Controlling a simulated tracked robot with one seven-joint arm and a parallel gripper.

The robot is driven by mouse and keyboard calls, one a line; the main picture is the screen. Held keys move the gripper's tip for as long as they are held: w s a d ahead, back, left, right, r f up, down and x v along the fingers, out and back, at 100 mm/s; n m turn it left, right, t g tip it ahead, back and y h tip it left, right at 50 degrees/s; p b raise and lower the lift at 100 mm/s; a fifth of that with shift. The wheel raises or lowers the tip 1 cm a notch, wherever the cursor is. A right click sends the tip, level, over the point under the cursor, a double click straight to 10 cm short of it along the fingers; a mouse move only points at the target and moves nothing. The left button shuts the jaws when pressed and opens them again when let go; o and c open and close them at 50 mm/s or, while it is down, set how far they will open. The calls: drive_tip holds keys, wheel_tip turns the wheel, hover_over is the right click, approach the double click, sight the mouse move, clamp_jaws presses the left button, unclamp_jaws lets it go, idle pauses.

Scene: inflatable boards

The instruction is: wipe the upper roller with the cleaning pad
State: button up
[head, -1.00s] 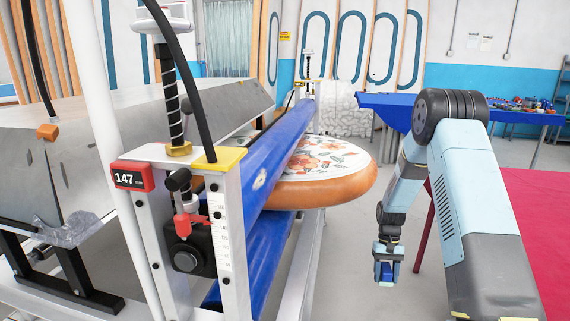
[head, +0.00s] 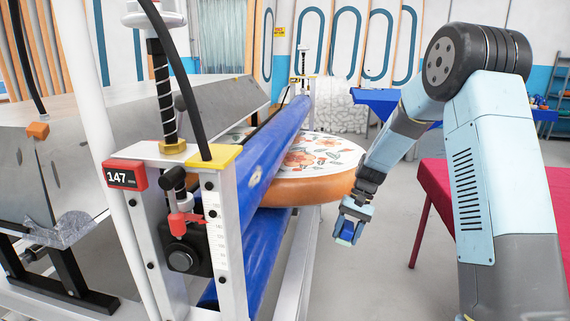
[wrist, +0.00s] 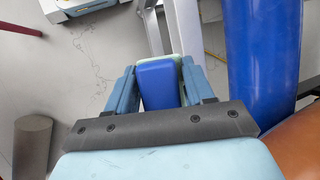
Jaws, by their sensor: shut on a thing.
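The upper roller (head: 268,150) is a long blue cylinder running away from me along the machine, above a floral board (head: 315,160) with an orange-brown edge. A lower blue roller (head: 262,250) lies beneath it. My gripper (head: 348,234) hangs to the right of the rollers, beside the board's edge and apart from the upper roller. It is shut on the cleaning pad, a blue block with a pale green layer, seen between the fingers in the wrist view (wrist: 158,84). A blue roller (wrist: 264,50) stands to the right there; I cannot tell which one.
The machine's end frame (head: 190,200) has a red display reading 147, a threaded post and a black cable. A red-covered table (head: 440,190) stands at right behind my arm. Open grey floor lies between the machine and my arm.

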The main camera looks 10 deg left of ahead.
sight(253, 180)
drive_tip(key=s+a+r+y, duration=0.2)
drive_tip(key=s+a+r, duration=0.35)
drive_tip(key=r, duration=0.35)
drive_tip(key=s+a+r+n+y, duration=0.1)
drive_tip(key=s+a+r+y, duration=0.1)
drive_tip(key=s+a+r, duration=0.5)
drive_tip(key=s+a+r+y, duration=0.15)
drive_tip(key=a+r, duration=0.35)
drive_tip(key=r, duration=0.7)
drive_tip(key=shift+y, duration=0.35)
drive_tip(key=shift+w+a+f, duration=0.2)
drive_tip(key=shift+a+f, duration=0.9)
drive_tip(key=shift+a, duration=0.15)
drive_tip(key=shift+w+a+f, duration=0.15)
drive_tip(key=shift+a+f, duration=0.9)
drive_tip(key=shift+a, duration=0.15)
drive_tip(key=shift+a+f, duration=0.6)
drive_tip(key=shift+a, duration=0.1)
drive_tip(key=shift+w, duration=0.1)
drive_tip(key=shift+w+d, duration=0.15)
drive_tip(key=shift+w, duration=2)
drive_tip(key=shift+w+d, duration=0.2)
drive_tip(key=shift+w, duration=1.95)
drive_tip(key=shift+w+d, duration=0.15)
drive_tip(key=shift+w, duration=2)
drive_tip(key=shift+s, duration=1.6)
drive_tip(key=shift+s+a, duration=0.15)
drive_tip(key=shift+s, duration=0.7)
drive_tip(key=shift+s+a, duration=0.15)
drive_tip(key=shift+s, duration=0.7)
